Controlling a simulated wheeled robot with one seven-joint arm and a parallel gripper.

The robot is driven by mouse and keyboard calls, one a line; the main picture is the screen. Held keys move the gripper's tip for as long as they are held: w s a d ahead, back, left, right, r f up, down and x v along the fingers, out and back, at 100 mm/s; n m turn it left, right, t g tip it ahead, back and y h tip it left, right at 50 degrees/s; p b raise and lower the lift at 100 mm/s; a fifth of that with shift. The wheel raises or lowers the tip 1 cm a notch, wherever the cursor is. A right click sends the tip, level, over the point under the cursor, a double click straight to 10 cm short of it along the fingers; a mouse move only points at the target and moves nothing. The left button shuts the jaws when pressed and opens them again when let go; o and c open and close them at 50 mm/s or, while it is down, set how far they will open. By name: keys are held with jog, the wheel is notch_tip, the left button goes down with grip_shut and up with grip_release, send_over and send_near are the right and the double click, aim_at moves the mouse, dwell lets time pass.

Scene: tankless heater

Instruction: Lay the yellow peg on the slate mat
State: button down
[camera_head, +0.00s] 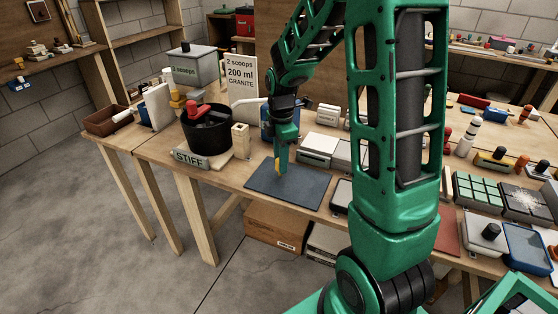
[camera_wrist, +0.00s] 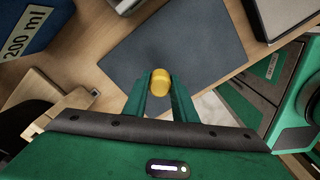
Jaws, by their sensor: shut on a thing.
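The yellow peg (camera_wrist: 160,83) is held between the two fingers of my gripper (camera_wrist: 165,100) in the wrist view, seen end-on. In the head view a small part of the yellow peg (camera_head: 277,165) shows at the fingertips of my gripper (camera_head: 282,168). The slate mat (camera_head: 308,189) lies flat on the bench, near its front edge. My gripper points down over the mat's left part. In the wrist view the mat (camera_wrist: 190,38) lies beyond the peg. I cannot tell whether the peg touches the mat.
A black pot (camera_head: 207,135) with a red part stands left of the mat, behind a STIFF label (camera_head: 190,158). A wooden block (camera_head: 240,141) stands close by. White-topped boxes (camera_head: 317,148) stand behind the mat. The mat's right part is clear.

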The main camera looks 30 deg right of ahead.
jog(key=shift+f, duration=0.45)
dwell(0.4)
jog(key=c, duration=1.4)
grip_release()
jog(key=shift+r, duration=0.15)
notch_tip(320, 180, up, 10)
jog(key=shift+w+r, duration=0.1)
jog(key=shift+r, duration=0.15)
